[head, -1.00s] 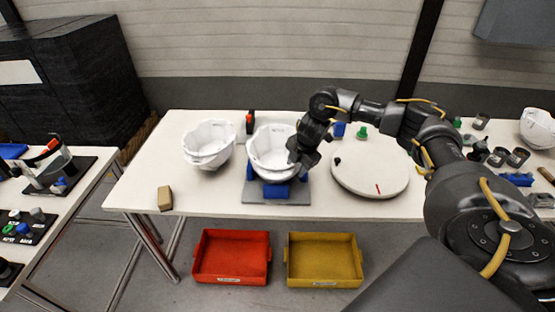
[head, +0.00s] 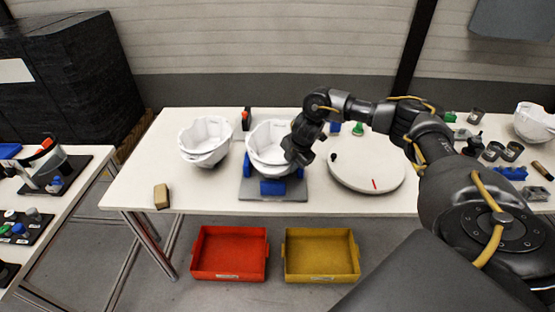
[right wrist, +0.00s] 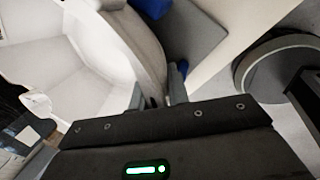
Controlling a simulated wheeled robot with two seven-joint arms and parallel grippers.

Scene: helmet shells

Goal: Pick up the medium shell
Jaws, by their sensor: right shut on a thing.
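A white helmet shell (head: 266,146) sits in the middle of the table over a grey plate (head: 262,193) with blue supports (head: 272,187). My right gripper (head: 291,155) is shut on the right edge of this shell. In the right wrist view, the shell (right wrist: 140,50) has its rim between the fingers (right wrist: 160,95). Another white shell (head: 205,140), seemingly with a second rim below it, stands to the left. A further white shell (head: 534,122) is at the far right. I cannot tell for sure which is medium. My left gripper is not in view.
A round white disc (head: 367,165) lies right of the plate. A tan block (head: 161,196) is near the front left edge. Red (head: 230,254) and yellow (head: 321,256) bins stand on the floor in front. Several small parts crowd the right side.

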